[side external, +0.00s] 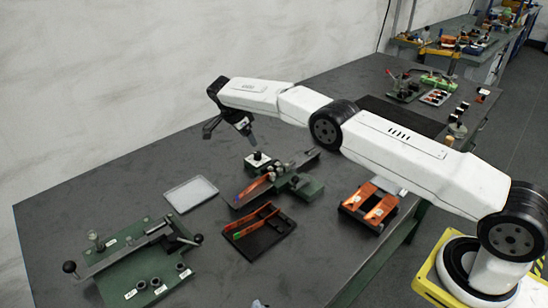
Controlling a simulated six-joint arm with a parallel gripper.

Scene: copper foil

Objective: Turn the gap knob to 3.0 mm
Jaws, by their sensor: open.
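My gripper (228,131) hangs from the arm near the middle of the view, with its fingers spread and nothing visible between them. It is above the table, up and to the left of a green-based device (308,187) with rollers and an orange copper strip. A small dark knob (257,155) stands on a white plate at the back left of this device, below and to the right of the gripper. It looks like the gap knob, but its scale and setting are too small to read. The gripper appears apart from it.
A pale flat tray (191,194) lies left of the device. A black tray (259,233) with copper pieces is in front, and a black holder (369,206) with orange pieces is right. A green lever fixture (140,262) fills the front left. The back left table is clear.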

